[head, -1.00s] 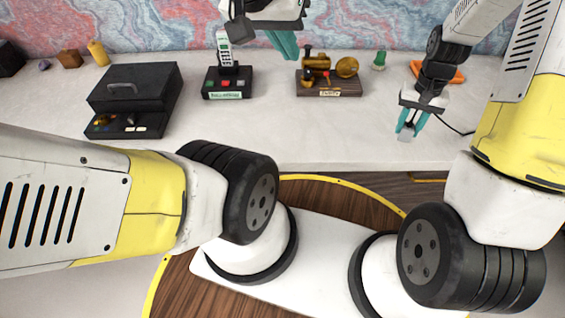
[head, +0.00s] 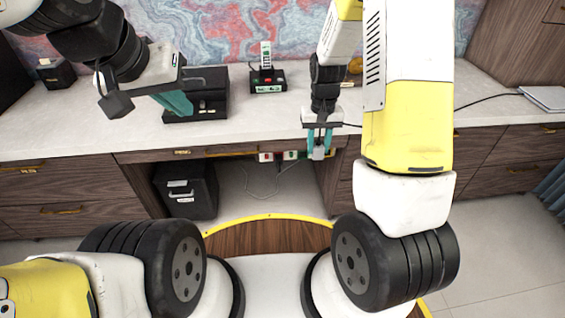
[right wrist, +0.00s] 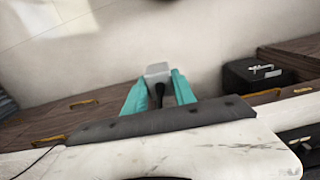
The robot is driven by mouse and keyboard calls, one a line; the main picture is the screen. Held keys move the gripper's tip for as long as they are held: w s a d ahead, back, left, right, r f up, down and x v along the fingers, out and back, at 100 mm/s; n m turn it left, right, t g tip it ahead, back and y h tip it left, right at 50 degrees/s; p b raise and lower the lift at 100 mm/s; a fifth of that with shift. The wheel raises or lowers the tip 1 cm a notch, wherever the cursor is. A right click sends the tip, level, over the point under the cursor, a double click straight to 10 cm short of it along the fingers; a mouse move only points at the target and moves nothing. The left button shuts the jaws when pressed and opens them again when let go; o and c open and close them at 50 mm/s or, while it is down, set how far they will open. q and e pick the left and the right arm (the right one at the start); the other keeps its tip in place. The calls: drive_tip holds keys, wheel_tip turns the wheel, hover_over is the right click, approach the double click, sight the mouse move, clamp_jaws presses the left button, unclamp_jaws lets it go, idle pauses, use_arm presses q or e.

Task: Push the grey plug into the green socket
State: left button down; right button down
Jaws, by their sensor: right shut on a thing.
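My right gripper (head: 320,142) is shut on the grey plug (head: 318,153) in front of the desk's front edge. In the right wrist view the plug (right wrist: 157,70) sits between the teal fingertips (right wrist: 158,88), with its black cable running back between them. The green socket (head: 290,155) is small and low under the desk, left of the plug and apart from it. A red socket (head: 265,157) is left of the green one. My left gripper (head: 176,103) is over the desk at the left by a black case; its finger gap is hidden.
The desk (head: 130,125) has drawers on both sides and an open knee space. A black cabinet (head: 188,190) stands in that space at the left. Cables hang below the sockets. A black case (head: 207,90) and a phone stand (head: 268,80) are on the desk.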

drive_tip(key=shift+s+a, duration=0.4)
drive_tip(key=shift+a, duration=0.1)
